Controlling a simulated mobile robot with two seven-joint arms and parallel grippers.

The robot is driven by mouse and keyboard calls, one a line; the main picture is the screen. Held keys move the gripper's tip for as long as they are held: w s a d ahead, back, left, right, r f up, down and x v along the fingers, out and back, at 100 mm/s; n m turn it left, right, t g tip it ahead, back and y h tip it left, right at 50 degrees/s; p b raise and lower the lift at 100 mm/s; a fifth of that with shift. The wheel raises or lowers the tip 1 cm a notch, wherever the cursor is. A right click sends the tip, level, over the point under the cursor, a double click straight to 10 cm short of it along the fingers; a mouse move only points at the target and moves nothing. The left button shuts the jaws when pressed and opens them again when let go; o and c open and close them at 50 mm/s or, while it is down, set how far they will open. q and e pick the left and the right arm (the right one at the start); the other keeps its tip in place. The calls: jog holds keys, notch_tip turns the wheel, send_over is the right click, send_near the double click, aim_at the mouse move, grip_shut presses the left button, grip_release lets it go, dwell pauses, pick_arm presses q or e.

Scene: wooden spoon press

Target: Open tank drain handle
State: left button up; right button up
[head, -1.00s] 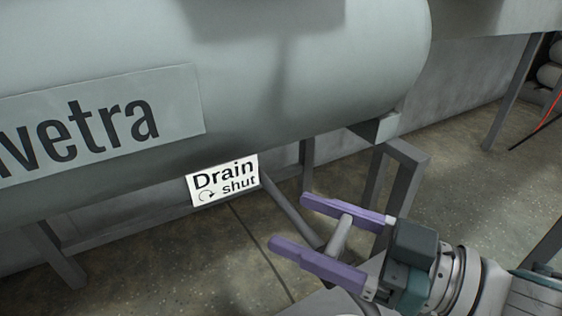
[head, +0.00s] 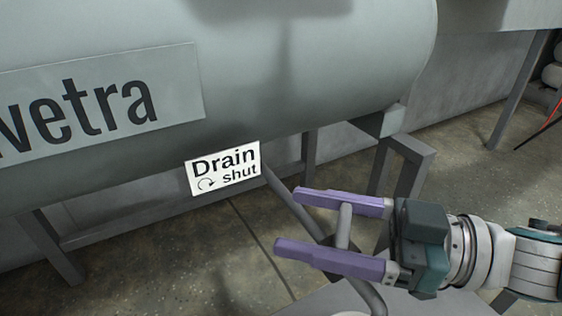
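The grey tank (head: 300,60) fills the upper left of the head view, with a white sign (head: 223,170) reading "Drain shut" and a curved arrow. A grey drain pipe (head: 290,200) runs from under the tank down to the lower right. A short grey bar (head: 343,226), which looks like the drain handle, stands up between the purple fingers of my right gripper (head: 288,221). The fingers are spread, one on the far side of the bar and one on the near side. Whether either touches it I cannot tell. My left gripper is not in view.
Grey support legs (head: 54,245) stand under the tank. A grey frame (head: 418,165) stands behind my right gripper. A pale surface (head: 310,303) lies below the gripper. The floor at the lower left is clear.

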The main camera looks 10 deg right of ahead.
jog(key=o, duration=0.3)
jog(key=shift+s+d, duration=0.15)
jog(key=shift+d, duration=0.1)
jog(key=p+v, duration=0.2)
jog(key=v, duration=0.7)
jog(key=shift+d, duration=0.2)
